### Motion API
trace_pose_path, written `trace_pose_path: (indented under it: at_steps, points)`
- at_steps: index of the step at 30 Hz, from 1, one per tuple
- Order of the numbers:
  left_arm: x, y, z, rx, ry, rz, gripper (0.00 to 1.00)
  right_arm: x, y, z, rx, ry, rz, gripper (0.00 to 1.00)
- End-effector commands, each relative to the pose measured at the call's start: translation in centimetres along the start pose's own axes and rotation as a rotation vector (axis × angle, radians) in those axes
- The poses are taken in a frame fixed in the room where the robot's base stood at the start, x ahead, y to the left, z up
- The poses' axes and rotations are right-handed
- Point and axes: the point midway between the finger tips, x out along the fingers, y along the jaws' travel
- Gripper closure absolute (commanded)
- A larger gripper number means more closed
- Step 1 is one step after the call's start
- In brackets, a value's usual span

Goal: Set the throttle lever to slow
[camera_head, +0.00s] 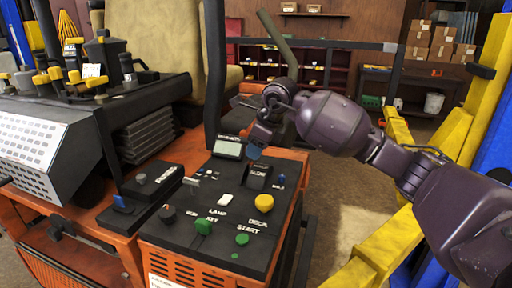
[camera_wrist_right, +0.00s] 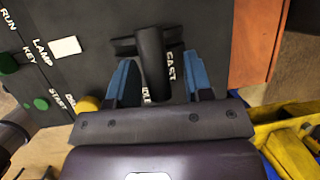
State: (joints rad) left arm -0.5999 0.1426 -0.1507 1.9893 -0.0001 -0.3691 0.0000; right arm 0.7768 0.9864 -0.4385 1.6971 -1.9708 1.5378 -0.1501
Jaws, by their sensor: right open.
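The throttle lever (camera_wrist_right: 152,62) is a dark, rounded bar on the black control panel. In the right wrist view it stands between the two blue fingertips of my right gripper (camera_wrist_right: 158,82), with a gap visible on each side. The label FAST (camera_wrist_right: 170,66) is beside it, and a partly hidden label shows below. In the head view my right gripper (camera_head: 257,147) is over the upper right of the panel (camera_head: 190,225), by the black throttle housing (camera_head: 258,172). The gripper and arm hide part of the lever there. My left gripper is not in view.
Near the throttle are a yellow knob (camera_head: 264,202), green knobs (camera_head: 204,226), a white switch (camera_head: 226,199) and a small display (camera_head: 228,149). A black upright bar (camera_head: 214,70) rises behind the panel. Yellow lift parts (camera_head: 400,235) stand at the right.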

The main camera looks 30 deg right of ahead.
Motion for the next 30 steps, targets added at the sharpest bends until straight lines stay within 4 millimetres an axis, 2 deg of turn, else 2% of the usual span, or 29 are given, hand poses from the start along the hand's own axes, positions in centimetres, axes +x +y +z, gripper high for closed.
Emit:
trace_pose_path:
  at_steps: [4,13,22,30]
  points:
    - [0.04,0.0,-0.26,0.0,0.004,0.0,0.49,0.76,0.01,-0.01,-0.001,0.0,-0.001,0.54]
    - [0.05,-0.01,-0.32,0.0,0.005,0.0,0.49,0.92,0.01,-0.01,-0.001,0.0,-0.001,0.54]
    - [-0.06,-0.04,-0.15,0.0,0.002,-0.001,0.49,0.89,0.0,-0.01,-0.001,0.0,-0.001,1.0]
    - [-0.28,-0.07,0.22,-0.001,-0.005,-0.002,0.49,0.86,-0.09,-0.02,0.0,0.0,-0.004,1.0]
